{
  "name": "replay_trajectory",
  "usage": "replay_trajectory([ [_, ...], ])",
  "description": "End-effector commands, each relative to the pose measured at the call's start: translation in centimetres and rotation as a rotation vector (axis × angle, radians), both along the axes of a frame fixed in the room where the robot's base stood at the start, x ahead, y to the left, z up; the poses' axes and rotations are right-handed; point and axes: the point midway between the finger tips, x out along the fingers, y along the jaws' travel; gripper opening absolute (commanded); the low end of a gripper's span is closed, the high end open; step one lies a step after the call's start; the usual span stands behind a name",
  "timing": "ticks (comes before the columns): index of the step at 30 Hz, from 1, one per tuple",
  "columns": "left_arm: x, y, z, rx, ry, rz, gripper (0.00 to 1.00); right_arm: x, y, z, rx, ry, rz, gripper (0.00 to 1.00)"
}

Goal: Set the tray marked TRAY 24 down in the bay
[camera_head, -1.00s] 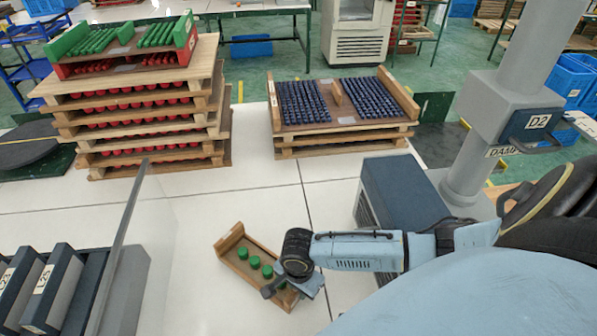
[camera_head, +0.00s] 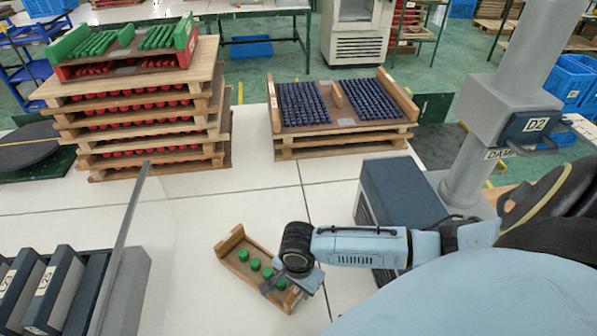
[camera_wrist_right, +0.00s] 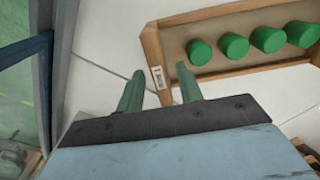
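A small wooden tray (camera_head: 232,243) with several green cylinders (camera_head: 255,264) in a row lies on the white floor. In the right wrist view its end wall bears a small white label (camera_wrist_right: 157,77), too small to read. My right gripper (camera_head: 284,287) is over the tray's near right end. In the wrist view its two green fingers (camera_wrist_right: 161,82) are apart, with the tray's labelled end wall between them and gaps showing on both sides. My left gripper is not in view. I cannot tell which place is the bay.
Dark upright units with labels (camera_head: 45,280) and a thin panel (camera_head: 122,235) stand at lower left. A red-and-green crate (camera_head: 72,68) tops stacked wooden trays (camera_head: 95,174). A wooden tray of blue pieces (camera_head: 283,122) sits behind. A blue-grey box (camera_head: 405,192) stands right. White floor between is clear.

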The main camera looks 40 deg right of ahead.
Motion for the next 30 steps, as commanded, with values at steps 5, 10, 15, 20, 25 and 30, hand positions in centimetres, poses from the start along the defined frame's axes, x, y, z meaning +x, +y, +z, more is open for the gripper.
replay_trajectory([
  [5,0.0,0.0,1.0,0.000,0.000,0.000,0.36,0.0,0.0,4.3,0.001,-0.002,0.000,0.36],
  [10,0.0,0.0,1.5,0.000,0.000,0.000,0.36,0.1,0.0,7.4,0.001,-0.002,0.000,0.36],
  [15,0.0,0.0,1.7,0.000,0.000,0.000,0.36,0.0,0.0,8.9,0.000,0.001,-0.001,0.36],
  [20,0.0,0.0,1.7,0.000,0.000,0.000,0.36,0.0,0.0,9.2,0.000,0.001,-0.001,0.36],
  [25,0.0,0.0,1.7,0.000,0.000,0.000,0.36,0.0,0.0,9.1,0.000,0.001,-0.001,0.36],
  [30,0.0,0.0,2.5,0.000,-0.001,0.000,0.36,-0.4,2.2,8.3,0.042,-0.006,0.047,0.36],
])
